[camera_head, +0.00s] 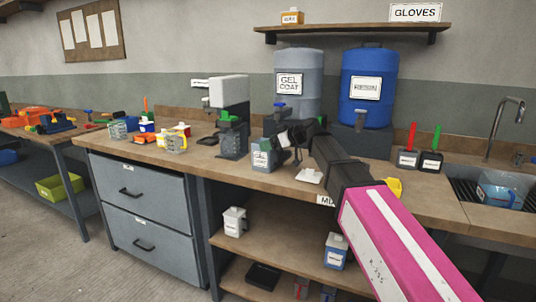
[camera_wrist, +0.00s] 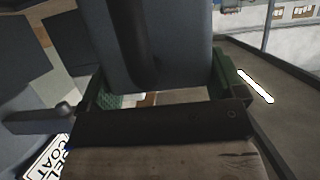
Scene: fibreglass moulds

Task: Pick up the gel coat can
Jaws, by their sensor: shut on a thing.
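The gel coat can (camera_head: 262,159) is a small grey can with a white label, near the front of the workbench in the head view. My gripper (camera_head: 287,142) reaches in from the right and is shut at the can's right side, seemingly on its handle. Whether the can's base touches the bench cannot be told. In the wrist view, part of a label reading GEL COAT (camera_wrist: 48,158) shows at the lower left. A dark grey block (camera_wrist: 165,45) fills the upper middle, near the green-edged fingers; the exact grip is hard to see.
A large grey GEL COAT drum (camera_head: 297,70) and a blue RESIN drum (camera_head: 367,95) stand behind. A green-and-grey dispenser (camera_head: 231,125) is left of the can. A white square piece (camera_head: 309,176) lies to its right. Small cups and tools crowd the bench left; a sink (camera_head: 475,190) is right.

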